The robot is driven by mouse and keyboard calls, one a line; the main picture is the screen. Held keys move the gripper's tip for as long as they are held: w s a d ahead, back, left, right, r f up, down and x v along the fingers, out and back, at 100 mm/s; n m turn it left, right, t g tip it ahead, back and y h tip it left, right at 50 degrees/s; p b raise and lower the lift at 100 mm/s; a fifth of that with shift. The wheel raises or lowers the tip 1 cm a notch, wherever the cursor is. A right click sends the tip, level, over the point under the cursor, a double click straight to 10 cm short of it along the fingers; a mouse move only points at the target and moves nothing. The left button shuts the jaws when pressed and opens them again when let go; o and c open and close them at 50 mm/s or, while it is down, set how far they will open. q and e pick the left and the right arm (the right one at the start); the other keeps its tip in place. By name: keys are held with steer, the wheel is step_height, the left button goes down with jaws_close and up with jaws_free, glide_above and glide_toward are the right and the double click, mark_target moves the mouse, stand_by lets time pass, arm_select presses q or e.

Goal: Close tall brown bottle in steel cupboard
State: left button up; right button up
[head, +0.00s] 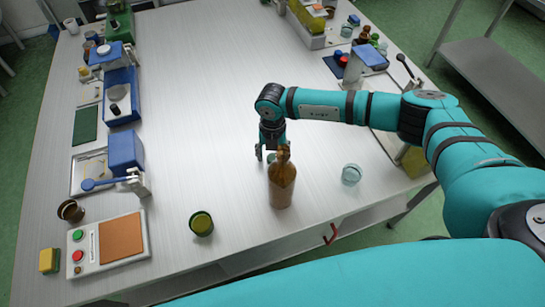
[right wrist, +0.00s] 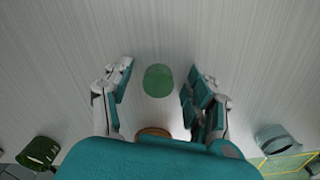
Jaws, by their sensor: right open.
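The tall brown bottle (head: 282,187) stands upright on the table in the head view, in front of my right gripper (head: 271,153). In the right wrist view, my right gripper (right wrist: 160,70) is open with nothing held. A small green translucent piece (right wrist: 158,80) lies on the table between its spread fingers. A brown round edge (right wrist: 153,132), probably the bottle's, shows behind my wrist. A drawer or door with a red handle (head: 330,234) is under the table's front edge; I cannot tell whether it belongs to the steel cupboard. My left gripper is not in view.
A green cup (head: 201,223) stands left of the bottle and a clear glass (head: 351,174) stands right of it. A button box (head: 108,243), a yellow block (head: 49,260) and blue devices line the left side. The table's middle is clear. A steel shelf (head: 490,65) stands at right.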

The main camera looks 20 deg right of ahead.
mark_target(272, 155)
steer(key=shift+c, duration=0.4)
steer(key=c, duration=0.8)
steer(key=shift+o, duration=0.2)
steer(key=shift+r, duration=0.1)
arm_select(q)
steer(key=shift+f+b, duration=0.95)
arm_select(e)
step_height(272, 155, up, 10)
